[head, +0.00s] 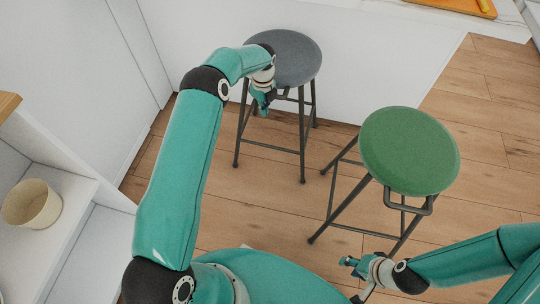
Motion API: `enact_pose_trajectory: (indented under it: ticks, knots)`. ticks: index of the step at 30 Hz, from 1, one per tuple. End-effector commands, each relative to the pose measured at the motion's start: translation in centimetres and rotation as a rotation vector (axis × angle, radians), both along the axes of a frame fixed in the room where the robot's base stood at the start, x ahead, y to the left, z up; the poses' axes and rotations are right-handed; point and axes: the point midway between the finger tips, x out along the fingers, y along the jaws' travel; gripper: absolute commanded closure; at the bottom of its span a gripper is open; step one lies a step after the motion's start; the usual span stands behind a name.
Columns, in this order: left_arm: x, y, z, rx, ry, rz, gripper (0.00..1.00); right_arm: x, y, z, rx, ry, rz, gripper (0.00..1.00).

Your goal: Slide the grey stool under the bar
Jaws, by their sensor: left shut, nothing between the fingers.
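The grey stool (291,56) has a round seat on dark metal legs. It stands upright at the top centre, close to the front of the white bar (390,50). My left gripper (262,103) is shut and empty, at the near side of the grey stool just below the seat's front edge. Whether it touches the stool's frame I cannot tell. My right gripper (350,270) is low at the bottom right, near the feet of the green stool and away from the grey one. Its finger opening is unclear.
A white shelf with a cream bowl (32,204) is at the left. A wooden board (460,5) lies on the counter at the top right. Wooden floor between the stools is clear.

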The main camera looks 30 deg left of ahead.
Motion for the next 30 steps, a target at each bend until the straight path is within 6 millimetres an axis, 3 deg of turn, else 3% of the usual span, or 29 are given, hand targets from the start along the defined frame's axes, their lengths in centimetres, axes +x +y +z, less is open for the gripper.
enact_pose_trajectory:
  ticks: [5,10,24,30]
  knots:
    - [1.4,0.3,-0.3,0.000,-0.009,0.000,1.00,0.0,0.0,-1.7,0.000,0.000,0.000,0.60]
    - [1.0,0.3,0.2,0.000,-0.005,0.000,1.00,0.0,0.0,-1.0,0.000,0.000,0.000,0.60]
    - [-3.2,-0.8,0.2,-0.001,-0.002,0.000,1.00,0.0,0.0,0.4,0.000,0.000,0.000,0.60]
    - [-3.7,-1.0,0.0,-0.002,-0.004,0.000,1.00,0.0,0.0,0.5,0.000,0.000,0.000,0.60]
